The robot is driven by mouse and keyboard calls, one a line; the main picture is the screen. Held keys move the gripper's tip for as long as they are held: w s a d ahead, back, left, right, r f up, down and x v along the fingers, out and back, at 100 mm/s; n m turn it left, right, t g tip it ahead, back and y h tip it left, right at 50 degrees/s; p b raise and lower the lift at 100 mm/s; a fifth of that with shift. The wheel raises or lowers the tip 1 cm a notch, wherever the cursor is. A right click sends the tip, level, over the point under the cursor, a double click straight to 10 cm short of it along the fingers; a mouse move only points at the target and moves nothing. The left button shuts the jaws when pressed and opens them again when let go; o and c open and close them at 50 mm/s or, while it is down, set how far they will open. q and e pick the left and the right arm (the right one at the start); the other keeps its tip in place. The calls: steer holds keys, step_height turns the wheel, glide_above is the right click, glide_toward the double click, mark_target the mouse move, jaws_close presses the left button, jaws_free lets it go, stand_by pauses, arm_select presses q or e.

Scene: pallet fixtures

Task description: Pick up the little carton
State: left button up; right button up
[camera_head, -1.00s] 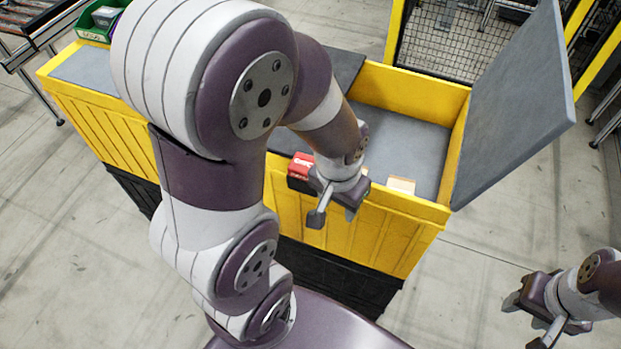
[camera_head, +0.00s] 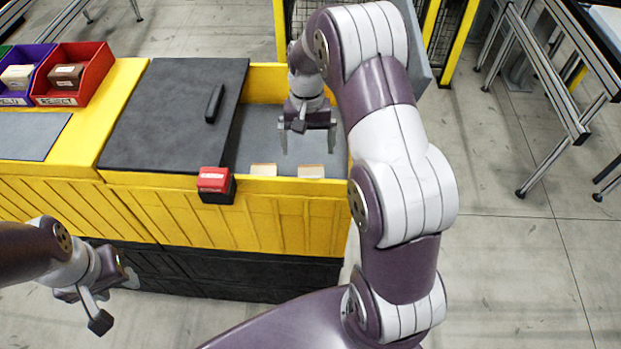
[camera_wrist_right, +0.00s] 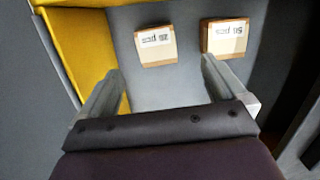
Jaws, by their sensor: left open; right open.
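Two small pale cartons lie on the grey floor of the open yellow bin, close to its front wall: a left carton (camera_head: 263,169) and a right carton (camera_head: 311,171). In the right wrist view, a left carton (camera_wrist_right: 155,46) and a right carton (camera_wrist_right: 225,39) show white labels and brown edges; the left looks slightly smaller. I cannot tell which is the little one. My right gripper (camera_head: 306,137) is open and empty above the bin, behind the cartons; its spread fingers also show in the wrist view (camera_wrist_right: 160,82). My left gripper (camera_head: 115,298) is open and empty, low at the left.
A red-and-black box (camera_head: 215,184) sits at the front edge. A dark lid (camera_head: 175,110) with a handle covers the section left of the open bin. Red (camera_head: 97,75) and purple (camera_head: 38,52) trays hold boxes. Yellow walls surround the open bin.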

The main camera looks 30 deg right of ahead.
mark_target(311, 174)
steer(key=f+p, duration=0.1)
steer(key=f, duration=0.2)
steer(key=s+f+p, duration=0.1)
steer(key=f, duration=0.3)
steer(key=f+p, duration=0.2)
steer(key=f, duration=0.2)
steer(key=shift+s+d+f, duration=0.15)
steer(key=shift+s, duration=0.05)
steer(key=shift+f, duration=0.15)
steer(key=shift+c, duration=1.2)
steer(key=c, duration=0.9)
